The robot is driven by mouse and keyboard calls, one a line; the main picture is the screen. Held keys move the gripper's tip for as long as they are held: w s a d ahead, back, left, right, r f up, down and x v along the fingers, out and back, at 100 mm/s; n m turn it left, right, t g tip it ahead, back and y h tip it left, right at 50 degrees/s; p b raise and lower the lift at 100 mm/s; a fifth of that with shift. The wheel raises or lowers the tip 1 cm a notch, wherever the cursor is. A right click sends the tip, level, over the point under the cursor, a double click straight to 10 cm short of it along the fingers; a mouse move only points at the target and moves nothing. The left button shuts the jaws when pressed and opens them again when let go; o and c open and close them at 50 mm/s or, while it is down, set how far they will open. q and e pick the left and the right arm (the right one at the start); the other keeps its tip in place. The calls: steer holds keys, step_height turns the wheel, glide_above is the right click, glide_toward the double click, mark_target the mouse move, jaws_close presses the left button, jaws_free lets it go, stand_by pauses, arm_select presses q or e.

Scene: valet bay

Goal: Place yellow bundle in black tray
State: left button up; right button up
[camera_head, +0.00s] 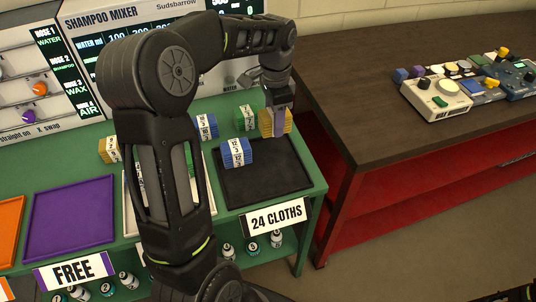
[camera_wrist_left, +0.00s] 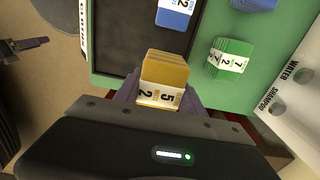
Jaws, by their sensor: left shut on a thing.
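My left gripper (camera_head: 280,100) is shut on a yellow bundle (camera_head: 267,124) with a white number band. The bundle shows between the fingers in the left wrist view (camera_wrist_left: 163,72). It is at the back right edge of the black tray (camera_head: 268,181); I cannot tell whether it touches anything below. A blue bundle (camera_head: 237,152) stands in the tray's back left part. The tray also shows in the left wrist view (camera_wrist_left: 115,35). A second yellow bundle (camera_head: 108,150) stands at the left, partly behind my arm. A dark part, perhaps my right gripper, shows at the left wrist view's edge.
A green bundle (camera_head: 245,117) and another blue bundle (camera_head: 207,126) stand behind the tray. A "24 CLOTHS" sign (camera_head: 276,218) is on the bench front. A purple tray (camera_head: 72,217) lies left, empty. My left arm hides a white tray's middle. The black tray's front is clear.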

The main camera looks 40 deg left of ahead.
arm_select(q)
glide_above(274, 150)
step_height(274, 150, down, 5)
steer(key=shift+r, duration=0.1)
steer(key=shift+f+p, duration=0.3)
steer(key=shift+f, duration=1.6)
steer(key=shift+f, duration=0.1)
steer(key=shift+f, duration=0.15)
steer(key=o, duration=1.5)
step_height(274, 150, up, 12)
steer(key=shift+r, duration=0.25)
